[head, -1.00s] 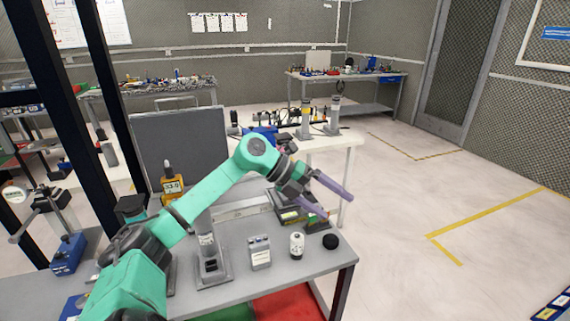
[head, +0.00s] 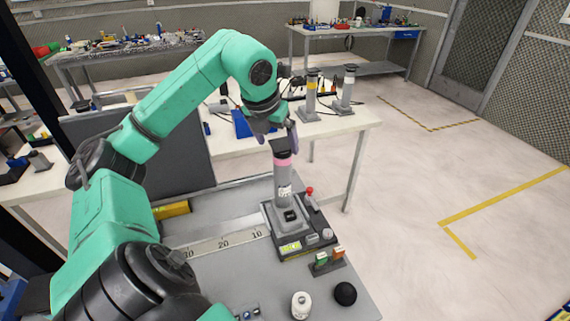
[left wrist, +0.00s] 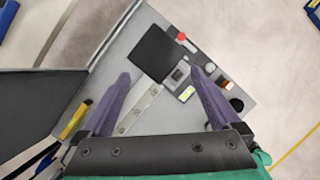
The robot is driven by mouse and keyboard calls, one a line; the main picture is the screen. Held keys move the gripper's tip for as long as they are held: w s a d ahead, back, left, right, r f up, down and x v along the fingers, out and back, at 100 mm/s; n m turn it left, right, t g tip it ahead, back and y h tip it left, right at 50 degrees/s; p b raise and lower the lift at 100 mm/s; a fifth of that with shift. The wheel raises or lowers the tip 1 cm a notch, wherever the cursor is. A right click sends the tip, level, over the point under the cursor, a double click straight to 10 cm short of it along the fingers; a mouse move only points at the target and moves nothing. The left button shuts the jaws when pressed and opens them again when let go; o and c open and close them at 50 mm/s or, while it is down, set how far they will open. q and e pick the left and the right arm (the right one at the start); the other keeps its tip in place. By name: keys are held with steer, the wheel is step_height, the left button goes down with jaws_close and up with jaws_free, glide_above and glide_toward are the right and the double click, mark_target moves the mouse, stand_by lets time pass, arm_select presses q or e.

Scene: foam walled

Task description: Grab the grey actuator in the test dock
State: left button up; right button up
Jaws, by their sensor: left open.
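The grey actuator (head: 284,187) stands upright in the test dock (head: 307,246). It has a pink band near the top and a dark square cap. In the left wrist view its dark cap (left wrist: 167,54) lies just beyond the fingertips, between their lines, and hides most of the body. My left gripper (head: 276,136) is open and empty, pointing down just above the cap. Its two purple fingers also show spread in the left wrist view (left wrist: 160,78). Whether a finger touches the cap I cannot tell. My right gripper is out of view.
A red-topped lever (head: 310,195) stands at the dock's right. A ruler strip (head: 222,242) runs to its left. A white bottle (head: 301,305) and a black ball (head: 345,293) are in front. A dark grey panel (head: 140,160) stands behind on the left.

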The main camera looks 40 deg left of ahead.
mark_target(282, 157)
arm_select(q)
steer(key=x, duration=0.8)
steer(key=shift+w+a+f+p, duration=0.15)
steer(key=shift+w+a+p, duration=0.1)
steer(key=shift+p, duration=0.15)
jaws_close()
